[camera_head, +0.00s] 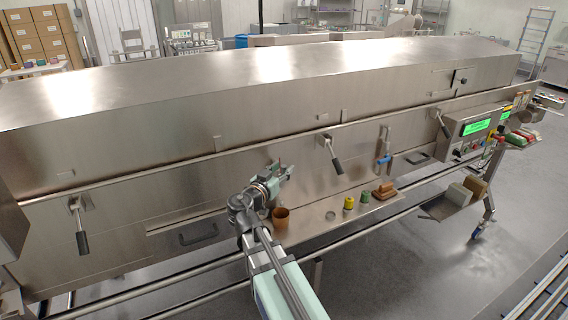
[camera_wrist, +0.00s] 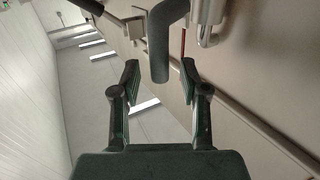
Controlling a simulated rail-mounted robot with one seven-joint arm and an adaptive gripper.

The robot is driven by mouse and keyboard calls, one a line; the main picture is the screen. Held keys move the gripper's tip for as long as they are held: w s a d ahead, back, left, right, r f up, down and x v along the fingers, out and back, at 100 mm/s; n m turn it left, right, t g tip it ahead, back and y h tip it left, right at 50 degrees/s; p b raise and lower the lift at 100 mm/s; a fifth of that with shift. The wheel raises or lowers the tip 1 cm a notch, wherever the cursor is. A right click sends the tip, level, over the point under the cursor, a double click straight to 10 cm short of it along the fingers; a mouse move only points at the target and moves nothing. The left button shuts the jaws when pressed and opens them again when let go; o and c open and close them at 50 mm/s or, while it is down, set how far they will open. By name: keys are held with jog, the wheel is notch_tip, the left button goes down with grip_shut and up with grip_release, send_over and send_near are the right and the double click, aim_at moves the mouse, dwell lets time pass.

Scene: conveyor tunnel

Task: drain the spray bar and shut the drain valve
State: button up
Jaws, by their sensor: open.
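My gripper (camera_head: 284,172) is open and empty in front of the steel tunnel's side in the head view. In the wrist view, a dark grey rounded handle (camera_wrist: 160,45) hangs from above, and its lower end lies between the open fingertips (camera_wrist: 160,72). I cannot tell whether they touch it. In the head view, a black-gripped lever (camera_head: 337,165) is on the tunnel side, right of my gripper. Further right is a blue-handled valve (camera_head: 384,159) on a short upright pipe. I cannot tell its setting. No spray bar can be made out.
A shelf below the tunnel holds a brown cup (camera_head: 281,219), a yellow pot (camera_head: 349,203), a green pot (camera_head: 364,197) and brown blocks (camera_head: 384,190). More black-gripped levers hang at left (camera_head: 82,242) and right (camera_head: 444,128). A control panel (camera_head: 477,128) has a green screen.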

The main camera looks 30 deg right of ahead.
jog(key=shift+x, duration=0.75)
jog(key=shift+c, duration=0.3)
grip_shut()
